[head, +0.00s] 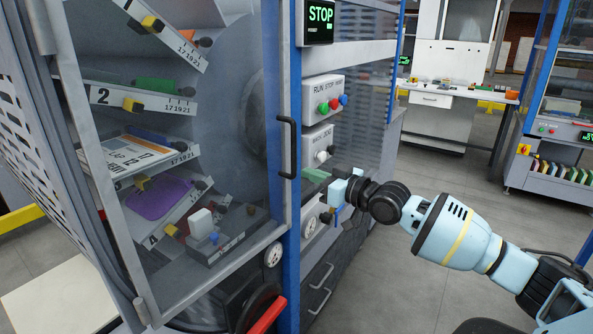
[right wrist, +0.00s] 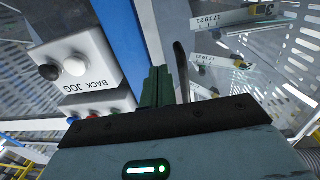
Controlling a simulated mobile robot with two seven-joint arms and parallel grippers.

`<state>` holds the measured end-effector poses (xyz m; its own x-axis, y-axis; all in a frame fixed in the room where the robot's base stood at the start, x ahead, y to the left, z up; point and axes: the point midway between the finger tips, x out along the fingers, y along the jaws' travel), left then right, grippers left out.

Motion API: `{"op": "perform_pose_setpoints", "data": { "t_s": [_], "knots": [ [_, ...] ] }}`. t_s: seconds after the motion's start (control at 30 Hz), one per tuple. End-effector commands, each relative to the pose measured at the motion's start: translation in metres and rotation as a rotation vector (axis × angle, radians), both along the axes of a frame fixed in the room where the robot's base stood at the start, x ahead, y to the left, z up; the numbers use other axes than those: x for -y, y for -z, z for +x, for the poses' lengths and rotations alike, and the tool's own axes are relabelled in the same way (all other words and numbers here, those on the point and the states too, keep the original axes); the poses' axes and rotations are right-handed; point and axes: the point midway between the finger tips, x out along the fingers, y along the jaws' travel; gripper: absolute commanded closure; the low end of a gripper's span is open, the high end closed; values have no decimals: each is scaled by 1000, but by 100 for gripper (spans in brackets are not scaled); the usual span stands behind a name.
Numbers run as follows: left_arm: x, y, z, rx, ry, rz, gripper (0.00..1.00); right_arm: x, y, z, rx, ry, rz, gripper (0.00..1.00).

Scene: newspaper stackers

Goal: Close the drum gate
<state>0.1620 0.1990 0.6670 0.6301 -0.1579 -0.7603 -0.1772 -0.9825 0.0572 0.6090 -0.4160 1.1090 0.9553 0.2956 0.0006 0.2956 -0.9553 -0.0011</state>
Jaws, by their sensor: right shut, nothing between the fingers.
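The drum gate (head: 190,120) is a clear panel in a grey frame at the left of the head view, with a black bar handle (head: 287,148) near its right edge. That edge lies close beside the blue post (head: 292,235); I cannot tell whether it is flush. My right gripper (head: 316,176) is to the right of the handle, in front of the control boxes. Its dark green fingers (right wrist: 155,88) are together and empty in the right wrist view. The handle (right wrist: 181,70) shows just right of them there, seemingly apart. My left gripper is not in view.
Behind the panel are numbered trays. Control boxes (head: 323,95) with buttons, one labelled BACK JOG (right wrist: 75,68), are close to my right gripper. A STOP screen (head: 319,22) is above. A red lever (head: 268,316) is low in front. Open floor (head: 440,190) lies right.

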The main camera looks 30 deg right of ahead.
Motion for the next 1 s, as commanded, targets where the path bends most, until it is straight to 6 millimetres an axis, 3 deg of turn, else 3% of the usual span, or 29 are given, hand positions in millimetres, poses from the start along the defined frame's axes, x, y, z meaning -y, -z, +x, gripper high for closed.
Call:
{"op": "perform_pose_setpoints", "data": {
  "t_s": [0.4, 1.0],
  "knots": [
    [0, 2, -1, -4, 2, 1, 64, -13, -1, 39, 1, -1, 1, 100],
    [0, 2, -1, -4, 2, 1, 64, -13, 0, 46, 1, 2, -2, 100]
  ]
}}
